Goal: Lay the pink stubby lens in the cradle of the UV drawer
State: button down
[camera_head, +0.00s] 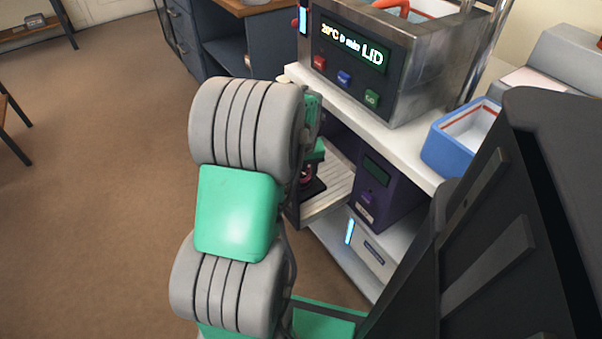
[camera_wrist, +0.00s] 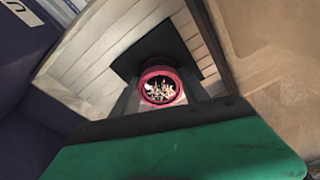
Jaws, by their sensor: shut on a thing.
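The pink stubby lens (camera_wrist: 160,71) sits between the fingers of my gripper (camera_wrist: 162,94) in the wrist view, its open end facing the camera. My gripper is shut on it. Beyond the lens is a black square cradle (camera_wrist: 148,50) on the slatted pale floor of the open UV drawer (camera_wrist: 97,50). The lens is over the cradle; I cannot tell whether it touches it. In the head view the drawer (camera_head: 338,190) sticks out of the purple UV box (camera_head: 385,196). The lens (camera_head: 306,172) shows there as a small pink patch, partly hidden by my arm.
A metal bath with a lit display (camera_head: 350,45) stands on the white bench top above the UV box. A blue bin (camera_head: 448,150) is to its right. A white unit (camera_head: 370,247) sits on the shelf below.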

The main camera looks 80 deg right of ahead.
aim_at(302, 177)
jog(key=shift+f, duration=0.25)
jog(key=c, duration=0.6)
grip_release()
jog(key=r+p, duration=0.1)
jog(key=r, duration=0.3)
jog(key=a+r+p, duration=0.1)
jog(key=r+p, duration=0.1)
jog(key=r, duration=0.2)
jog(key=r+p, duration=0.1)
jog(key=r, duration=0.4)
jog(key=shift+s+a, duration=0.3)
jog(key=shift+s, duration=0.1)
